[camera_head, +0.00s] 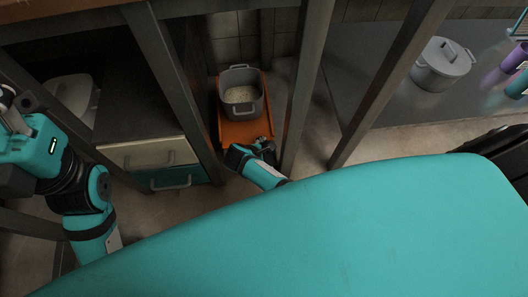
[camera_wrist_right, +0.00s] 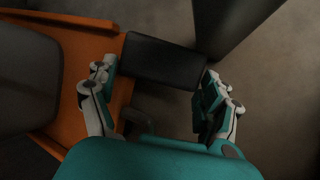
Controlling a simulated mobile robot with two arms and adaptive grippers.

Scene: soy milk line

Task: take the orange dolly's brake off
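The orange dolly (camera_head: 236,132) stands on the floor between dark posts, with a grey pot (camera_head: 241,93) on it. In the right wrist view, its orange deck (camera_wrist_right: 84,70) fills the left side. A dark flat pedal-like piece (camera_wrist_right: 165,62), which looks like the brake, sticks out from the deck's edge. My right gripper (camera_head: 265,146) is at the dolly's near right corner. In the wrist view its fingers (camera_wrist_right: 160,92) are spread apart, with the dark piece just beyond and between them. Contact cannot be told. My left arm is at the left edge; its gripper does not show clearly.
Dark posts (camera_head: 306,85) stand close on the right of the dolly. A cabinet with drawers (camera_head: 150,154) stands on its left. A lidded pot (camera_head: 442,65) sits on a grey surface at right. My teal body covers the lower part of the head view.

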